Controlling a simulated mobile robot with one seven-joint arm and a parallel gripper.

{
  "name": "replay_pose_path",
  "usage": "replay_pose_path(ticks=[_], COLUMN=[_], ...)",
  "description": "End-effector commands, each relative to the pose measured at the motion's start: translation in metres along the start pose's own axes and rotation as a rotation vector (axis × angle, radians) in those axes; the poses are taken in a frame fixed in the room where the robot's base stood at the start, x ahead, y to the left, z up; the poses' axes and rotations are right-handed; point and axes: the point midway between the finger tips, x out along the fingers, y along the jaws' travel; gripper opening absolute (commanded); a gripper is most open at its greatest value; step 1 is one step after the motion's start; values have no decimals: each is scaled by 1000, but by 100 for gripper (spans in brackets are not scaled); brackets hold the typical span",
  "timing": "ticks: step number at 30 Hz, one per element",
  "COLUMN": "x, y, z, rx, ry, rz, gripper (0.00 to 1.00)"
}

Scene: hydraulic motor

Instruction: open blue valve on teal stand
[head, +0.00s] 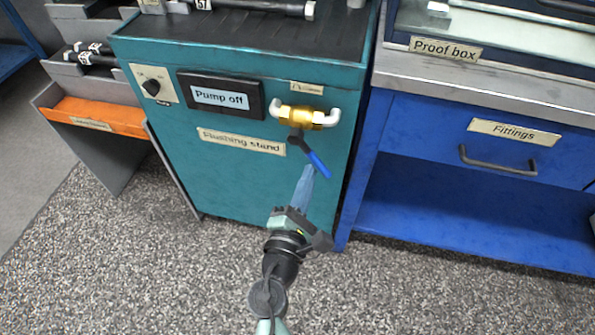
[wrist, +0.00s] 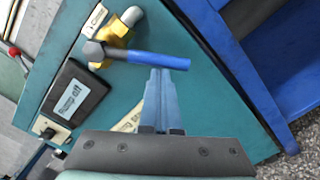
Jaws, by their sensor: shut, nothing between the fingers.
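The teal stand (head: 245,185), labelled "Flushing stand", stands in the middle of the head view. On its front is a brass valve (head: 305,116) with white pipe elbows and a blue-handled lever (head: 318,162). The lever slants down and to the right from the valve body. In the wrist view the blue handle (wrist: 158,60) runs across the picture, with the brass body (wrist: 115,42) at its left. My gripper (head: 307,170) is shut and empty, with its fingertips close to the handle's lower end. In the wrist view the fingertips (wrist: 160,72) reach the handle; I cannot tell whether they touch.
A black "Pump off" display (head: 221,96) and a knob panel (head: 153,86) sit left of the valve. A blue workbench (head: 440,130) with a drawer handle (head: 497,163) stands close on the right. A grey rack with an orange bin (head: 95,114) stands left. The floor in front is clear.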

Motion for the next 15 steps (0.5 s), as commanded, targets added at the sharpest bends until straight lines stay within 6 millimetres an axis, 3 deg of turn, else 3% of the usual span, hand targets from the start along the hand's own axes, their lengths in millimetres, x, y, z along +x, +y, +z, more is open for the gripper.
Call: replay_pose_path(ticks=[15], x=[3], y=[0], z=[46], rx=[-490], ry=[-6], rz=[19], gripper=[0])
